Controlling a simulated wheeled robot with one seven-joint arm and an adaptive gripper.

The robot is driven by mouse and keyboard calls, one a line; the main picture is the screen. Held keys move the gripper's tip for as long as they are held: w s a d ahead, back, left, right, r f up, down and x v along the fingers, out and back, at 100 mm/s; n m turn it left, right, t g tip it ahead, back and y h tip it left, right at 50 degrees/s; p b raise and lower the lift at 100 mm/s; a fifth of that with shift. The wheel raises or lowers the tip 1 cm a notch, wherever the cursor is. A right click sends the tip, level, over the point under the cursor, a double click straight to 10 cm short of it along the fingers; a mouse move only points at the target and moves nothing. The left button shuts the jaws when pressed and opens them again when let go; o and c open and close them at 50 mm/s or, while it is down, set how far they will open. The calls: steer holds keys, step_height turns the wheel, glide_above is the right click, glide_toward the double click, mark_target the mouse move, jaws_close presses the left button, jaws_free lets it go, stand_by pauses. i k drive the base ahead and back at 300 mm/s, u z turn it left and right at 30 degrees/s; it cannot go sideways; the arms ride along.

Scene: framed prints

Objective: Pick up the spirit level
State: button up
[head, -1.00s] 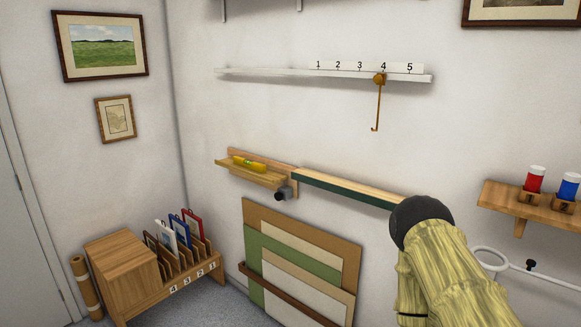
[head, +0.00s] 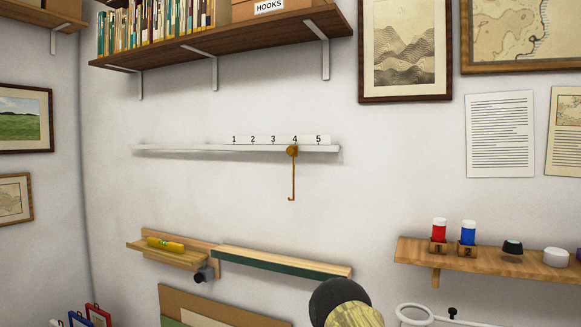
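The spirit level (head: 166,244) is a small yellow bar with a greenish vial. It lies on a short wooden wall ledge (head: 170,258) at the lower left of the head view. My gripper is not in view. Only a dark rounded part and a yellowish section of what looks like my arm show at the bottom, right of the ledge and well apart from the level.
A green-edged wooden shelf (head: 282,263) adjoins the ledge, with a dark knob (head: 204,274) between them. A white numbered rail (head: 236,148) with a hanging hook (head: 292,180) is above. A wooden shelf (head: 490,258) holds red and blue vials. A white ring (head: 414,314) is below.

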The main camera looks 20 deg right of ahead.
mark_target(176, 248)
steer(key=u, duration=0.85)
steer(key=i, duration=1.7)
steer(key=z, duration=0.45)
